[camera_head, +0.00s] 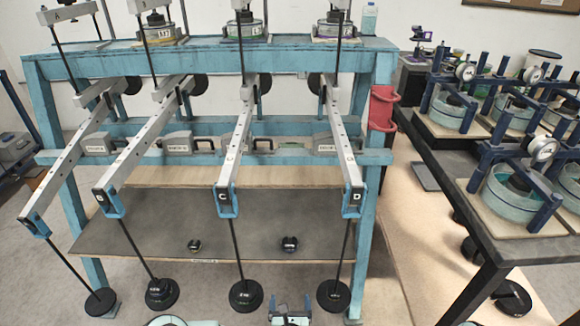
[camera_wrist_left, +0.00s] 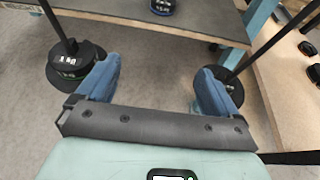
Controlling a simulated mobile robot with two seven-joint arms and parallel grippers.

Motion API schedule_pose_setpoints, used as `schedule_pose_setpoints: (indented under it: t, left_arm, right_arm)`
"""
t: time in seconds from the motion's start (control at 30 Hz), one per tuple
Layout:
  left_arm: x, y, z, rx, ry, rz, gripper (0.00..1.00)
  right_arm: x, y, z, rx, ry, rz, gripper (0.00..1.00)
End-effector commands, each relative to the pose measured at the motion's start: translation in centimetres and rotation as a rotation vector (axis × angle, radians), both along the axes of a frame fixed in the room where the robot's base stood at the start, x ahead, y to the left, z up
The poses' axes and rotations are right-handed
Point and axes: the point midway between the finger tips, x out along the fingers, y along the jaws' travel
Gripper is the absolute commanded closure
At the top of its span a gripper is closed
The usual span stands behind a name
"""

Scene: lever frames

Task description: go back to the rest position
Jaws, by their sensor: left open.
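My left gripper (camera_head: 290,303) is at the bottom middle of the head view, low in front of the lever frame. In the left wrist view its two blue fingers (camera_wrist_left: 155,72) stand wide apart, with nothing between them but floor. It is open and empty. A black hanging weight (camera_wrist_left: 75,62) is beyond the left finger, and another weight (camera_wrist_left: 234,84) is partly hidden behind the right finger. In the head view these appear to be the weight under lever C (camera_head: 245,295) and the weight under lever D (camera_head: 333,296). My right gripper is not in view.
The teal lever frame (camera_head: 378,210) carries several grey levers with rods and weights hanging at the front. Two small black weights (camera_head: 194,246) (camera_head: 289,243) lie on its low grey shelf (camera_head: 150,240). A dark table (camera_head: 440,170) with blue-framed devices stands at the right.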

Motion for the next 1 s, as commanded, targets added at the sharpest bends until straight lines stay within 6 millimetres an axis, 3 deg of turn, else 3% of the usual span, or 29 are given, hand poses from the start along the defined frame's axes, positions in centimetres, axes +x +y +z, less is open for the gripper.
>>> schedule_pose_setpoints:
  t: [0.17, 0.37, 0.5, 0.7, 0.93, 1.0]
  left_arm:
    - [-1.9, 1.9, -3.3, 0.331, 0.078, -0.221, 0.06]
    - [-6.0, 5.2, -8.1, 0.808, 0.178, -0.61, 0.06]
    - [-10.4, 8.3, -11.6, 1.143, 0.23, -0.964, 0.06]
    - [-17.8, 13.0, -15.0, 1.496, 0.219, -1.502, 0.06]
    - [-26.2, 17.2, -16.6, 1.685, 0.061, -2.062, 0.06]
    - [-27.1, 16.4, -13.5, 1.66, 0.036, -2.086, 0.06]
  right_arm:
    - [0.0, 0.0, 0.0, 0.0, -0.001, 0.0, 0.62]
    - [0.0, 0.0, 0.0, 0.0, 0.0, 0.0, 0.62]
    - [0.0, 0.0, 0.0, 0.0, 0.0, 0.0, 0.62]
    - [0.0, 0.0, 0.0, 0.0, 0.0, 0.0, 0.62]
    - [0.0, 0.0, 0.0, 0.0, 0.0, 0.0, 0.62]
    - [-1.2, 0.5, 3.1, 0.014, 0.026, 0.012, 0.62]
